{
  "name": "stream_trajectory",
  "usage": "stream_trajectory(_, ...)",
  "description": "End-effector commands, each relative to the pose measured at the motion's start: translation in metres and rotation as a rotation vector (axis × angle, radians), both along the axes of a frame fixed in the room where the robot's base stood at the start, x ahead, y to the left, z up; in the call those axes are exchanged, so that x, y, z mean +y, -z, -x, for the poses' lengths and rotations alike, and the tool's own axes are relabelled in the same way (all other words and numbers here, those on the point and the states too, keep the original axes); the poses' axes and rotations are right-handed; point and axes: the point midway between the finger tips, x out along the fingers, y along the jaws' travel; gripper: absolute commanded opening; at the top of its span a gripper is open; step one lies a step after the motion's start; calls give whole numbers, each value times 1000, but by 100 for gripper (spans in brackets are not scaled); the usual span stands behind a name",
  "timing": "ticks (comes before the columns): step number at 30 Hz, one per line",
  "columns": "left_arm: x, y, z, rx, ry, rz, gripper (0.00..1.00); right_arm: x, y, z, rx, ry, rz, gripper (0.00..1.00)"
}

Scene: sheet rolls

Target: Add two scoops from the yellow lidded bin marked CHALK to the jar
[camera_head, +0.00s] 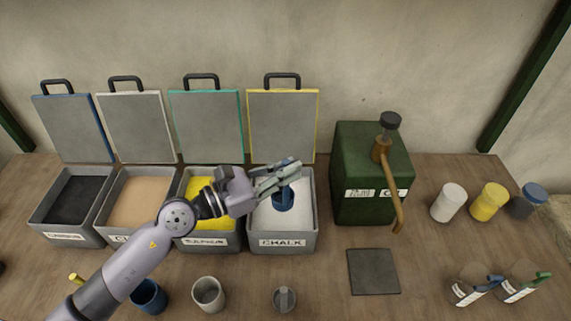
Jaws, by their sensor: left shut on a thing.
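The bin marked CHALK (282,243) stands rightmost in the row of bins and holds white powder. Its yellow-edged lid (283,125) stands open behind it. My left gripper (287,169) is over this bin, shut on a blue scoop (283,200). The scoop is down at the white powder; I cannot tell how full it is. A grey open jar (209,293) stands at the front of the table, apart from the gripper. A blue cup (149,296) stands to its left. My right gripper is not in view.
Other open bins stand left, including the yellow-powder bin (207,244) under my left arm. A green can (372,178) with pump and spout stands right of CHALK. A dark pad (373,271) lies in front. A small grey item (285,298) and several containers stand nearby.

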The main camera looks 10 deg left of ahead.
Motion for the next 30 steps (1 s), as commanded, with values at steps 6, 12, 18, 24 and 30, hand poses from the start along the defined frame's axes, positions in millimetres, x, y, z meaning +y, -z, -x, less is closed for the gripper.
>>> stream_trajectory(6, 0, 41, 0, -1, -1, 0, 0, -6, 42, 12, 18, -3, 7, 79)
stream_trajectory(12, 0, 73, -1, -1, -1, -1, 0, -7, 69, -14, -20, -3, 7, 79)
stream_trajectory(18, 0, 104, -1, -1, -1, -1, 0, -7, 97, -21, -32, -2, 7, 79)
stream_trajectory(24, 0, 127, -1, -1, -1, 0, 0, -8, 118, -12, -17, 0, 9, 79)
stream_trajectory(30, 0, 131, -1, -2, -1, -1, 0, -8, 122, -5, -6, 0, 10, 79)
